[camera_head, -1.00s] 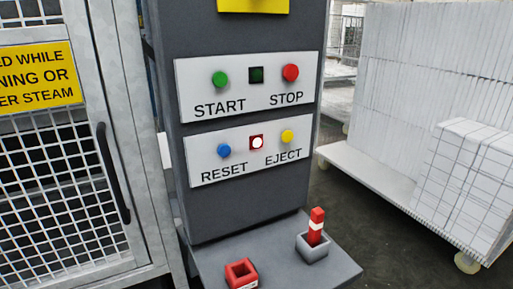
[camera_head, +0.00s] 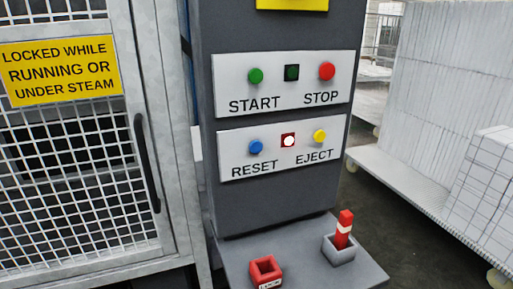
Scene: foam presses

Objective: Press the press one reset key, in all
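The blue reset key (camera_head: 256,147) sits on the lower white panel (camera_head: 226,154) of the dark grey press column, above the word RESET. A lamp (camera_head: 288,140) in a red square glows white beside it, and the yellow eject button (camera_head: 319,136) is to its right. On the upper panel are the green start button (camera_head: 255,76), a dark green unlit square (camera_head: 292,72) and the red stop button (camera_head: 327,71). Neither of my grippers shows in the head view.
A grey shelf (camera_head: 311,262) below the panels holds a red open-topped holder (camera_head: 265,270) and a grey socket (camera_head: 339,252) with a red-and-white peg (camera_head: 344,229). A mesh gate with a yellow sign (camera_head: 61,70) stands left. A cart (camera_head: 408,174) of white blocks stands right.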

